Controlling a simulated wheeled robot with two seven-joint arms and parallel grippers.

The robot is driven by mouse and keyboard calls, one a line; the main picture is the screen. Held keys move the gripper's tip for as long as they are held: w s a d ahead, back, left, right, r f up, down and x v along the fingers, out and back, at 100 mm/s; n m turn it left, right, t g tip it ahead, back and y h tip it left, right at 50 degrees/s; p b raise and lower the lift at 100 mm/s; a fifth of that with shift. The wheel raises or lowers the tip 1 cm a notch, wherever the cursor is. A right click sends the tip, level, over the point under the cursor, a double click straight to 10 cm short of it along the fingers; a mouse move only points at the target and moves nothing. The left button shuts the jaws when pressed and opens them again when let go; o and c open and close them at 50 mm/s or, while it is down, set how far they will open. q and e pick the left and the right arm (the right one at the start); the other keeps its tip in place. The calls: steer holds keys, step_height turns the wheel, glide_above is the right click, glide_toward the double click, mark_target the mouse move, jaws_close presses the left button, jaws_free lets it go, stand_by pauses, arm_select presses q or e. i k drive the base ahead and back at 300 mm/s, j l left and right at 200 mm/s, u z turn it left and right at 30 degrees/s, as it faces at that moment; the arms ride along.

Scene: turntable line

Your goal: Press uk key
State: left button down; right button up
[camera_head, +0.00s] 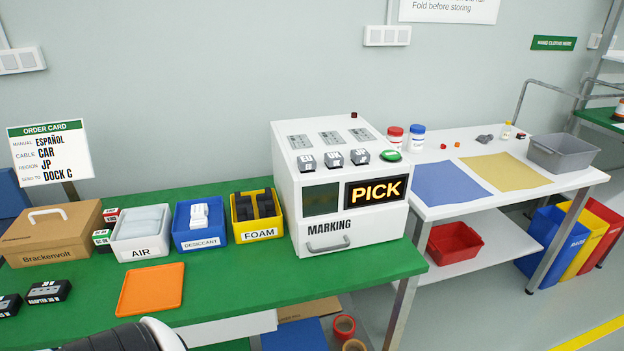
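The white marking machine (285,215) stands on the green table, with a lit display (376,192) reading PICK. The middle one is the UK key (333,159). The EU key (306,162) is to its left and the JP key (360,157) to its right. A green round button (391,155) is at the right edge. Nothing touches the keys. Only a dark and white part of one of my arms shows at the bottom left. No gripper fingertips are in view.
Left of the machine stand the yellow FOAM bin (259,235), blue DESICCANT bin (203,243), white AIR bin (141,250) and a brown Brackenvolt box (48,243). An orange tray (150,288) lies in front. The order card (50,153) reads JP. The green table (240,290) is clear before the machine.

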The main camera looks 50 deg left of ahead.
mark_target(333, 159)
steer(key=u, duration=1.35)
